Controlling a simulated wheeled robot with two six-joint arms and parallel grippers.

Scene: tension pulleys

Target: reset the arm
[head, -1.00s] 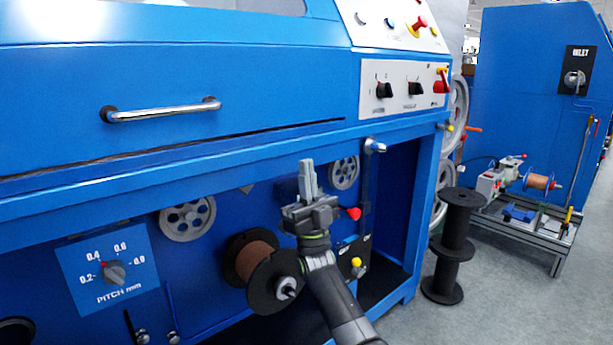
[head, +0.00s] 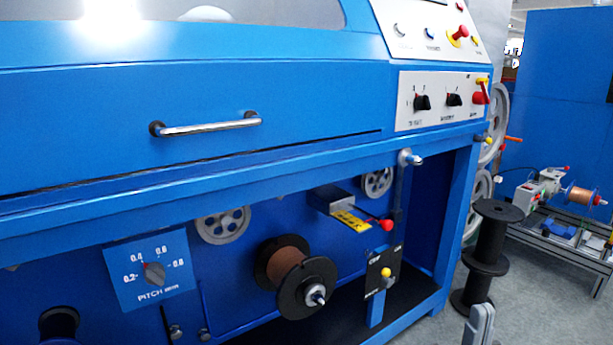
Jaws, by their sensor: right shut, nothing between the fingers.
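My right gripper (head: 480,325) shows only as grey fingertips at the bottom edge, right of centre. Its fingers are together with nothing between them, and the rest of the arm is out of frame. It is in front of the machine's lower right corner, below the black empty spool (head: 487,255) in the picture, and apart from the pulleys. A grey pulley (head: 223,226) and a smaller pulley (head: 377,184) sit on the blue machine's lower panel. My left gripper is not in view.
A copper wire spool (head: 290,270) sits on the lower panel, below a grey box with a yellow label (head: 350,219). A red-knobbed lever (head: 386,225) and a yellow knob (head: 386,272) are beside it. Grey floor (head: 540,310) is open at the right.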

